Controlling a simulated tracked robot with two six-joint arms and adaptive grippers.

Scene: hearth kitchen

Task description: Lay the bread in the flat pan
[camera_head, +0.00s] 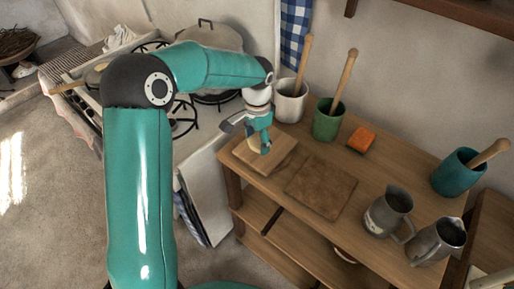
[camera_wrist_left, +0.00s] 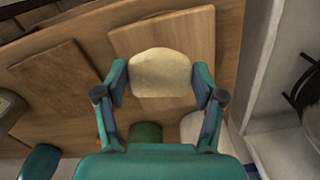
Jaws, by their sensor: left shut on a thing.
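The bread (camera_wrist_left: 160,72), a pale slice, lies between the two fingers of my left gripper (camera_wrist_left: 159,88) in the left wrist view. In the head view my left gripper (camera_head: 259,141) points down over a light wooden board (camera_head: 272,158) on the wooden table. The gripper is shut on the bread, which is mostly hidden there by the fingers. What looks like the flat pan (camera_head: 93,77), with a light wooden handle (camera_head: 67,88), is on the stove at the left, partly hidden behind my left arm. My right gripper is not in view.
A darker board (camera_head: 320,190) lies beside the light one. A white pot (camera_head: 291,106), green pot (camera_head: 327,126), orange block (camera_head: 361,140), teal cup (camera_head: 456,177) and metal jugs (camera_head: 388,212) stand around. A lidded pot (camera_head: 208,38) is on the stove's back.

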